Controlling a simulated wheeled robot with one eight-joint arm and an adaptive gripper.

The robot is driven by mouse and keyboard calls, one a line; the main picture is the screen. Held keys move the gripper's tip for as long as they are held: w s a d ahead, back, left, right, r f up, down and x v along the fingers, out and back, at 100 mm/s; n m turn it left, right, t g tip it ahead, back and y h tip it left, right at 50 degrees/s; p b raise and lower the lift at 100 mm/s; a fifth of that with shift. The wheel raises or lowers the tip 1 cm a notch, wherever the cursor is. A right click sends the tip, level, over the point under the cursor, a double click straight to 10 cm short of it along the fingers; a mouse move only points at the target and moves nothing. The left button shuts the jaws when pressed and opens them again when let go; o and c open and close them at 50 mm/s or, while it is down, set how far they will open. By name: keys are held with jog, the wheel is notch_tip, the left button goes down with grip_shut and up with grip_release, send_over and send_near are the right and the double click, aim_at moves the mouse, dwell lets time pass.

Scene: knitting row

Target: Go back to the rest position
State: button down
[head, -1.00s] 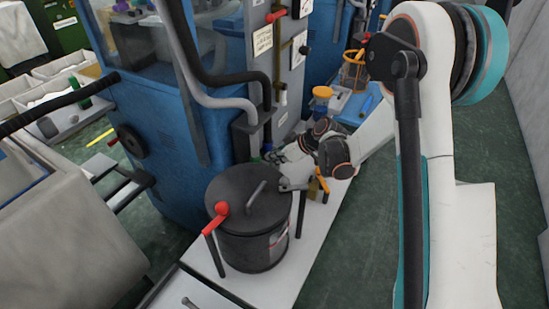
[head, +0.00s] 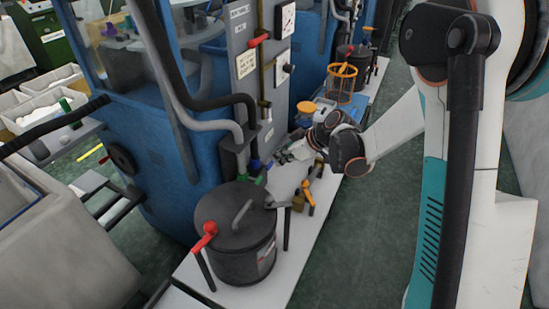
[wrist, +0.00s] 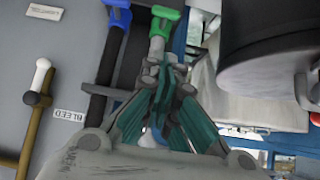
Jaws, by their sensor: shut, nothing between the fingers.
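My gripper (head: 284,154) is at the end of my white arm, beside the grey panel of the blue machine and above the white bench. In the wrist view its fingers (wrist: 165,75) are together with nothing between them. Just beyond the fingertips are a green coupling (wrist: 157,27) and a blue coupling (wrist: 118,5) on hose ends. I cannot tell whether the fingertips touch the green one.
A black lidded pot (head: 237,240) with a red lever (head: 207,237) stands on the white bench (head: 286,243). An orange-handled valve (head: 308,196) is close below my gripper. An orange basket (head: 341,83) stands behind. Floor is clear at right (head: 350,250).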

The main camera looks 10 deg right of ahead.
dwell(0.4)
jog(key=s+d+r+m+h, duration=0.2)
jog(key=s+r+m, duration=0.1)
jog(key=s+r, duration=0.4)
jog(key=s+d+r+m+t+h, duration=0.1)
jog(key=s+d+r+m, duration=0.3)
jog(key=s, duration=0.7)
jog(key=s+d+r+m+t+h, duration=0.1)
jog(key=s+d+r+m+h, duration=0.3)
jog(key=s, duration=0.8)
jog(key=shift+r, duration=0.2)
